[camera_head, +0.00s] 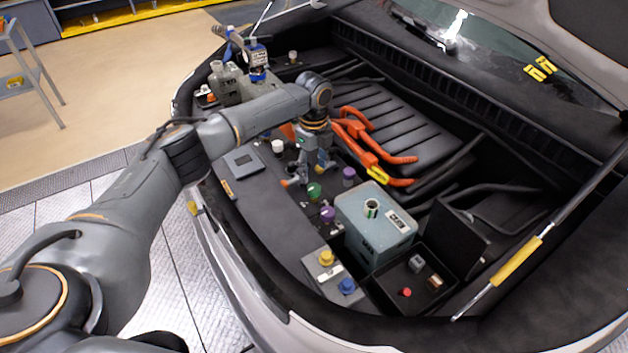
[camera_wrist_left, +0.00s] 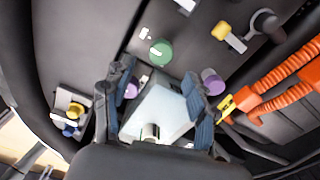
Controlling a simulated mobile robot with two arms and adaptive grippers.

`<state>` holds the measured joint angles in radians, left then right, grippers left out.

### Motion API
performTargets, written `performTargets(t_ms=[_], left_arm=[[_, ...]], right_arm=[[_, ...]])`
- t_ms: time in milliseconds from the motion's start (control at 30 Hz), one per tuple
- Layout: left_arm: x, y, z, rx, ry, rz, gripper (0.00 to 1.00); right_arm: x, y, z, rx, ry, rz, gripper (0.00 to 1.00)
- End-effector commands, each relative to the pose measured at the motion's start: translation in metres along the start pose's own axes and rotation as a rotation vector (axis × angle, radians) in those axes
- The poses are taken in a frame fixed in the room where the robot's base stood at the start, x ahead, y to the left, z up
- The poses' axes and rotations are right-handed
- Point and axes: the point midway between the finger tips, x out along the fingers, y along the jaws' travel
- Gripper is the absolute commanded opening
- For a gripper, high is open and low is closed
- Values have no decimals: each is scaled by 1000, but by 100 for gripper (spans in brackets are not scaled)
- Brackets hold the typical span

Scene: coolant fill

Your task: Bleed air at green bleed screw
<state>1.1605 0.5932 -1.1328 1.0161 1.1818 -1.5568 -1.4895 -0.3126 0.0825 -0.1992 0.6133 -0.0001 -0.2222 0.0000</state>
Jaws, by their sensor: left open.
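The green bleed screw (camera_head: 314,191) is a round green knob in the engine bay, left of the blue-grey tank. In the left wrist view the green knob (camera_wrist_left: 160,52) shows whole, just past the fingertips and roughly centred between them. My left gripper (camera_head: 304,178) points down close to the knob in the head view. Its two fingers stand apart in the left wrist view (camera_wrist_left: 155,76), with nothing held between them. Whether a finger touches the knob cannot be told. My right gripper is not in view.
Purple caps (camera_head: 348,173) and (camera_head: 327,214) flank the green knob. The blue-grey tank (camera_head: 376,226) stands to the right, and orange hoses (camera_head: 385,170) run behind. A yellow cap (camera_head: 326,258) and a blue cap (camera_head: 346,286) sit nearer the front.

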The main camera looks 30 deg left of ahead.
Motion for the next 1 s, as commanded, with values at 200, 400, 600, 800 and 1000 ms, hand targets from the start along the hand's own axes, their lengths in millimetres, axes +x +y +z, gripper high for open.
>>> performTargets(t_ms=[200,400,600,800,1000], left_arm=[[41,1,0,0,-1,3,57],[61,0,0,-1,-1,0,57],[66,0,0,-1,0,0,57],[66,0,0,-1,0,-1,47],[65,0,0,-1,0,-1,6]], right_arm=[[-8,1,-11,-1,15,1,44],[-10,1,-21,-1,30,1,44],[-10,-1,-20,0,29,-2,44],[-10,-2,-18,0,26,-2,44],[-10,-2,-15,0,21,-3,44]])
